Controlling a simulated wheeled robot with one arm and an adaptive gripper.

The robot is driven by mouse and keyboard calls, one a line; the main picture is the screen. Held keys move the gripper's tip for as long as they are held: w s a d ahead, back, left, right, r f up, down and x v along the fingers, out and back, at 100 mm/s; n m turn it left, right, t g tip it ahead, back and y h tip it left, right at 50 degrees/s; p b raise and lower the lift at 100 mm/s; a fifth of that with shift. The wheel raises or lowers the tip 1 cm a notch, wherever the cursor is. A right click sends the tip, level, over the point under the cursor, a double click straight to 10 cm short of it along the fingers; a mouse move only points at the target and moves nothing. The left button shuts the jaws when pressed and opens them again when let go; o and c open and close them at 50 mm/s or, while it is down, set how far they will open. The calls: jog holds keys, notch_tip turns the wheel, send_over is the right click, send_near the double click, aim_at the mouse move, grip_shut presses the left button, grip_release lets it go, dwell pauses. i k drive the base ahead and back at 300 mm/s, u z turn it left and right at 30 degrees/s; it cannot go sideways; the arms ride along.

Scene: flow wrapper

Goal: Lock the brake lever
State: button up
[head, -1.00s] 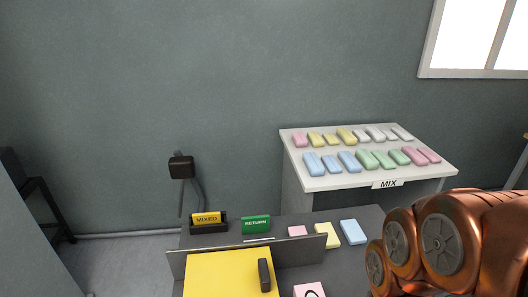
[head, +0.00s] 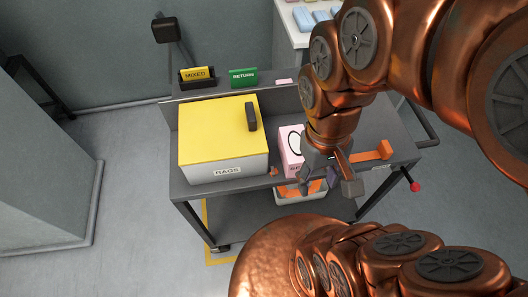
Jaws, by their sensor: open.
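The likely brake lever (head: 408,179) is a short dark rod with a red knob, at the right end of the grey cart (head: 225,196) in the head view. It points down and to the right. I cannot tell from this view whether it is locked. My gripper (head: 328,187) is open, fingers pointing down, over the cart's front edge. It is left of the lever and apart from it. No object shows between the fingers. My gripper partly hides a pink box (head: 291,146) behind it.
On the cart stand a yellow-lidded RAGS box (head: 225,130) and an orange tool (head: 372,154). MIXED (head: 196,74) and RETURN (head: 243,76) signs stand at its back. A grey tub (head: 287,196) is below. Floor (head: 470,190) right of the cart is open.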

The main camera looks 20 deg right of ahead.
aim_at(415, 186)
jog(key=k, duration=0.5)
jog(key=z, duration=0.8)
jog(key=i, duration=0.4)
jog(key=z, duration=0.95)
jog(key=k, duration=1.3)
jog(key=u, duration=0.55)
jog(key=i, duration=0.85)
jog(key=u, duration=0.4)
